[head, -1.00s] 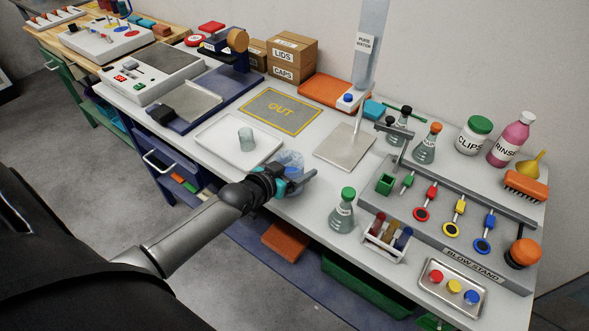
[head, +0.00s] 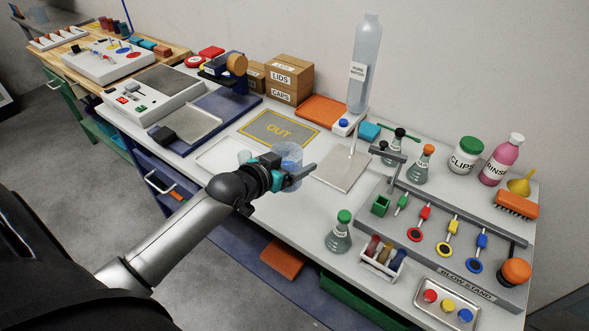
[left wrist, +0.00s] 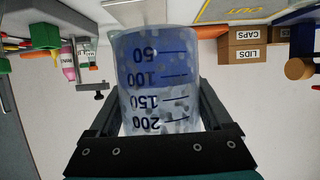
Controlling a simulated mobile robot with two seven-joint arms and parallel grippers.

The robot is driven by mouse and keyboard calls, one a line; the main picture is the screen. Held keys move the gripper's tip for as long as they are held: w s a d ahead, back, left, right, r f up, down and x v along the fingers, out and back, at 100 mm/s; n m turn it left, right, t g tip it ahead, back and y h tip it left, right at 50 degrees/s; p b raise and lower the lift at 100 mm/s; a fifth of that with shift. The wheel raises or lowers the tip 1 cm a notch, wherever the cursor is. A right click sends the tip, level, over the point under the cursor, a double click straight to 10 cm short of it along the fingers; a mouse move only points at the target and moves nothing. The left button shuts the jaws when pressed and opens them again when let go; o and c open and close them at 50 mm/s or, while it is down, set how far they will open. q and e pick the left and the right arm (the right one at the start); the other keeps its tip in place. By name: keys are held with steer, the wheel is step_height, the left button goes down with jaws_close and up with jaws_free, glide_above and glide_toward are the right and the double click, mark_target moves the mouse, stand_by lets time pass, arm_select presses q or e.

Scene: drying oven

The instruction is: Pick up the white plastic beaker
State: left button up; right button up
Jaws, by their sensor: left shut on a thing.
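The beaker (head: 288,158) is a translucent, bluish-white cup. In the left wrist view the beaker (left wrist: 158,85) fills the middle, with printed marks from 50 to 200 that appear upside down. My left gripper (head: 300,174) is shut on it, with one finger on each side of its wall. The beaker is held above the table, near the front edge of the white tray. My right gripper is in neither view.
The yellow-edged OUT mat (head: 262,139) lies behind and is bare. A flask with a green cap (head: 339,235) and a small tube rack (head: 383,254) stand to the right.

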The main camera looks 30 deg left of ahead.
arm_select(q)
step_height(320, 180, up, 14)
steer(key=p, duration=0.7)
stand_by(0.4)
steer(key=shift+f, duration=0.1)
